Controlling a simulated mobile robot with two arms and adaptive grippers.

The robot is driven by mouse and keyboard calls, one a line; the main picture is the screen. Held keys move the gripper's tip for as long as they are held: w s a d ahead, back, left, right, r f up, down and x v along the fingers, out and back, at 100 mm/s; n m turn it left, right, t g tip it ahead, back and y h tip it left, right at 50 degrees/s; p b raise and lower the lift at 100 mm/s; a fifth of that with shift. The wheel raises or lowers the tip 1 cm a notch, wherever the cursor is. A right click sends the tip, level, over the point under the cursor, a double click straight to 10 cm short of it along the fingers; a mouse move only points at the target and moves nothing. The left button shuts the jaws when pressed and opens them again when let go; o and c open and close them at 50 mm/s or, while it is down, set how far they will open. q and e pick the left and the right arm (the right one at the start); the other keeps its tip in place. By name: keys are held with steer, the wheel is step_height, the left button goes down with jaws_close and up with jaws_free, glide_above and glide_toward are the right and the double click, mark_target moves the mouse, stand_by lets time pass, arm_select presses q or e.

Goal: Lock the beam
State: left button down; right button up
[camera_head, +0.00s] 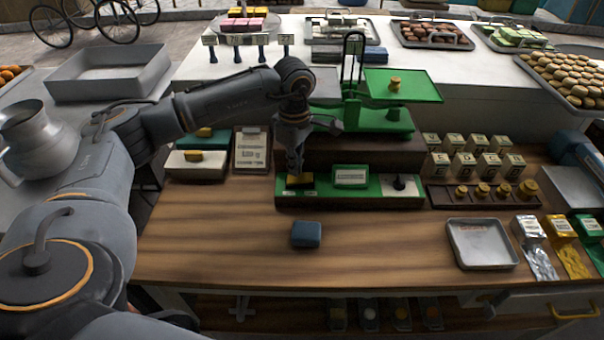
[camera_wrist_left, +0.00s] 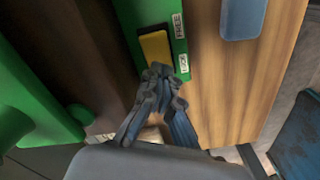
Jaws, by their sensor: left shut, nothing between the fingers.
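A green balance scale (camera_head: 385,110) with a flat green pan (camera_head: 402,86) stands on a dark wooden base. Its green front panel (camera_head: 330,190) carries a label plate, a small dark knob (camera_head: 399,184) at the right and a yellow switch (camera_head: 300,180) at the left. The left wrist view shows the yellow switch (camera_wrist_left: 154,45) beside labels reading FREE and LOCK. My left gripper (camera_head: 295,168) points down at the yellow switch with its fingers shut and empty. In the left wrist view the fingertips (camera_wrist_left: 160,72) are at the LOCK end of the switch; contact is unclear. My right gripper is out of view.
A blue block (camera_head: 306,234) lies on the wooden counter in front of the panel. Small boxes (camera_head: 470,155) and brass weights (camera_head: 483,191) stand to the right. A metal tray (camera_head: 481,244) lies at the front right. The front left counter is clear.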

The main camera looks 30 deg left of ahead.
mark_target(295, 178)
arm_select(q)
steer(key=shift+r+p, duration=1.3)
steer(key=shift+r, duration=1.35)
